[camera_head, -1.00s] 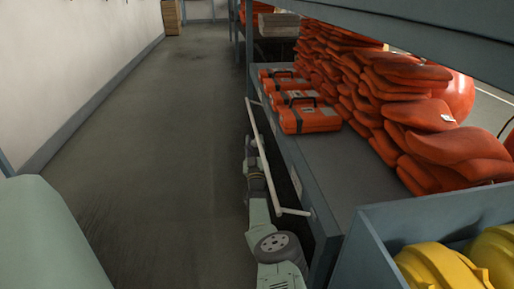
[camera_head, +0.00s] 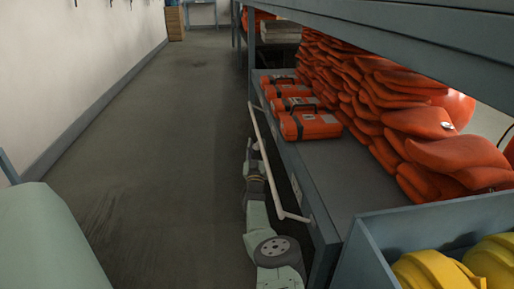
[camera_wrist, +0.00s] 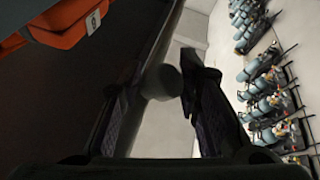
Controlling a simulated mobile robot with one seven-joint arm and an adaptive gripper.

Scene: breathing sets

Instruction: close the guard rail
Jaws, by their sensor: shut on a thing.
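The guard rail (camera_head: 268,165) is a thin white bar with bent ends along the front of the lower shelf. It stands out from the shelf edge on the aisle side, beside the orange cases. My gripper (camera_head: 251,148) is low at the rail's aisle side, partly hidden by my arm in the head view. In the wrist view my gripper (camera_wrist: 158,105) has a dark finger on each side of a dim, rounded grey piece, which I take as part of the rail. The gripper is shut on it, though the contact itself is dark.
The shelf (camera_head: 345,180) carries orange cases (camera_head: 308,124) and a stack of orange bags (camera_head: 400,130). A grey bin (camera_head: 375,245) with yellow helmets (camera_head: 440,268) is at the lower right. The aisle floor (camera_head: 170,140) is clear, with a white wall on the left.

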